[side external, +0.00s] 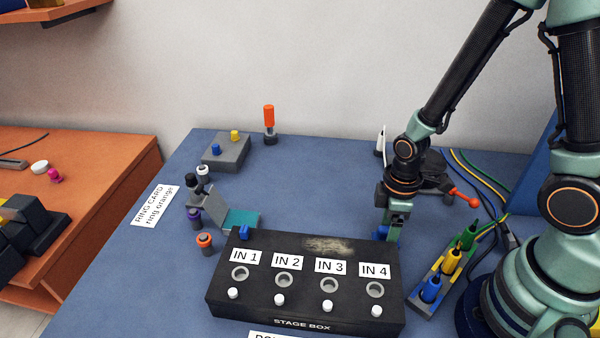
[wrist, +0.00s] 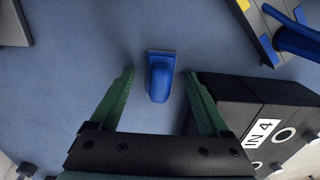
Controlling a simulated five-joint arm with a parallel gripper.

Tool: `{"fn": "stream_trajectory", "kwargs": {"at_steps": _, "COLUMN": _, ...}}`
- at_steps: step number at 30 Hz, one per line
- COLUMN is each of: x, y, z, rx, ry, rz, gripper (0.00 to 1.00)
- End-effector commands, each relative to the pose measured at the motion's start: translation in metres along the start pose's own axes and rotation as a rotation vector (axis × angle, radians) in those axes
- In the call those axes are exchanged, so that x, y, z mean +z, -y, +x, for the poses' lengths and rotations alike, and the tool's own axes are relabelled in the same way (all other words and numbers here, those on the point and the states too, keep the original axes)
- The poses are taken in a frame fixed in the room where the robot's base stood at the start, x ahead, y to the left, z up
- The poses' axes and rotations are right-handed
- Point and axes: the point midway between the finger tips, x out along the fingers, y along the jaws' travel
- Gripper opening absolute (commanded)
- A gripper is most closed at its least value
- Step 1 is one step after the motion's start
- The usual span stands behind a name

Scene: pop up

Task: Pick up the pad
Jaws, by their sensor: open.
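A small blue piece (wrist: 160,80), which I take for the pad, lies on the blue table in the wrist view, with a flat rectangular end and a rounded body. It shows in the side view as a bit of blue (side external: 381,233) behind the stage box. My gripper (wrist: 161,73) is open, its two green fingers on either side of the piece with gaps left and right. In the side view my gripper (side external: 393,226) points down behind the box's right end. Its fingertips are largely hidden there.
The black stage box (side external: 222,285) with four labelled sockets stands close to my gripper. A rack (side external: 418,292) of coloured plugs is to its right, with cables behind. A second blue piece (side external: 245,232) is at the box's left. The table's middle (side external: 310,190) is clear.

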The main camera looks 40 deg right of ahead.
Motion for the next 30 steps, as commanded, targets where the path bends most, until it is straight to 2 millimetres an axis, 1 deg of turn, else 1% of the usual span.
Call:
{"fn": "stream_trajectory", "kwargs": {"at_steps": 6, "x": 0.0, "y": 0.0, "z": 0.0, "rx": 0.0, "ry": 0.0, "rz": 0.0, "gripper": 0.8}}
{"fn": "stream_trajectory", "kwargs": {"at_steps": 8, "x": 0.0, "y": 0.0, "z": 0.0, "rx": 0.0, "ry": 0.0, "rz": 0.0, "gripper": 0.57}}
{"fn": "stream_trajectory", "kwargs": {"at_steps": 9, "x": 0.0, "y": 0.0, "z": 0.0, "rx": 0.0, "ry": 0.0, "rz": 0.0, "gripper": 0.42}}
{"fn": "stream_trajectory", "kwargs": {"at_steps": 11, "x": 0.0, "y": 0.0, "z": 0.0, "rx": 0.0, "ry": 0.0, "rz": 0.0, "gripper": 0.19}}
{"fn": "stream_trajectory", "kwargs": {"at_steps": 12, "x": 0.0, "y": 0.0, "z": 0.0, "rx": 0.0, "ry": 0.0, "rz": 0.0, "gripper": 0.04}}
{"fn": "stream_trajectory", "kwargs": {"at_steps": 13, "x": 0.0, "y": 0.0, "z": 0.0, "rx": 0.0, "ry": 0.0, "rz": 0.0, "gripper": 0.0}}
{"fn": "stream_trajectory", "kwargs": {"at_steps": 23, "x": 0.0, "y": 0.0, "z": -0.001, "rx": 0.001, "ry": -0.001, "rz": 0.0, "gripper": 0.0}}
{"fn": "stream_trajectory", "kwargs": {"at_steps": 26, "x": -0.001, "y": 0.0, "z": -0.005, "rx": 0.001, "ry": -0.001, "rz": 0.0, "gripper": 0.0}}
{"fn": "stream_trajectory", "kwargs": {"at_steps": 30, "x": -0.001, "y": -0.001, "z": -0.015, "rx": 0.003, "ry": -0.003, "rz": 0.0, "gripper": 0.0}}
